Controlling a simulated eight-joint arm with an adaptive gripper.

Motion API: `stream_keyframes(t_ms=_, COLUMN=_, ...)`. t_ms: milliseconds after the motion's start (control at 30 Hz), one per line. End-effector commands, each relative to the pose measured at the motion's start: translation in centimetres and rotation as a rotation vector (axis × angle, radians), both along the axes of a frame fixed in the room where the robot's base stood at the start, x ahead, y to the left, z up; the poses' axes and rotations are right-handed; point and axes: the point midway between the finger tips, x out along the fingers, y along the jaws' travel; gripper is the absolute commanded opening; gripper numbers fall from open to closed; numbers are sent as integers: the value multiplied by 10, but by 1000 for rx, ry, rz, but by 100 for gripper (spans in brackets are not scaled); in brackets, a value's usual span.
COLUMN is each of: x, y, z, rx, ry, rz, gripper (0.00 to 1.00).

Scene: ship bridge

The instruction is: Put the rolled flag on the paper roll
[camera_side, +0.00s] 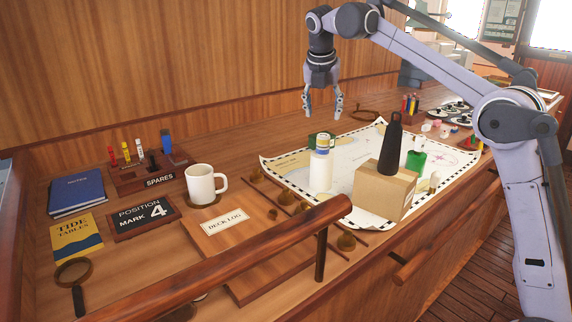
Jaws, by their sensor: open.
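My gripper (323,112) is open and empty, pointing down above the back of the desk, apart from everything on it. I cannot tell for certain which thing is the rolled flag. Small red, yellow, white and blue upright pieces stand in the wooden SPARES rack (152,181) at the left. More coloured upright pieces (410,104) stand at the back right. A green cylinder (415,162) with a white piece above it stands behind the cardboard box. A small pale cylinder (433,182), possibly the paper roll, is right of the box, partly hidden.
A cardboard box (382,192) with a tall black tapered object (391,147) on it and a white bottle (321,170) stand on the chart (287,163). A mug (201,184) is left of them. A wooden rail (230,253) runs along the front.

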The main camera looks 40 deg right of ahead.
Motion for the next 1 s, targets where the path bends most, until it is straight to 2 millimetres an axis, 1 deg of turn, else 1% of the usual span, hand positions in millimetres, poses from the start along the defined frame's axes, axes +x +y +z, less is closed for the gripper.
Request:
stream_keyframes(t_ms=67, x=-5, y=3, z=2, rx=16, ry=-21, rz=-35, gripper=57)
stream_keyframes(t_ms=167, x=-18, y=9, z=3, rx=63, ry=-78, rz=-139, gripper=57)
stream_keyframes(t_ms=267, x=-38, y=18, z=0, rx=141, ry=-162, rz=-302, gripper=57)
stream_keyframes(t_ms=333, x=-55, y=25, z=-5, rx=205, ry=-225, rz=-430, gripper=57)
stream_keyframes(t_ms=467, x=-89, y=39, z=-19, rx=333, ry=-326, rz=-669, gripper=57)
stream_keyframes(t_ms=567, x=-117, y=48, z=-35, rx=438, ry=-395, rz=-855, gripper=57)
stream_keyframes(t_ms=667, x=-146, y=57, z=-54, rx=548, ry=-453, rz=-1044, gripper=57)
stream_keyframes(t_ms=767, x=-175, y=66, z=-77, rx=661, ry=-500, rz=-1234, gripper=57)
stream_keyframes(t_ms=900, x=-216, y=77, z=-116, rx=822, ry=-545, rz=-1503, gripper=57)
stream_keyframes(t_ms=1000, x=-240, y=84, z=-143, rx=926, ry=-560, rz=-1677, gripper=57)
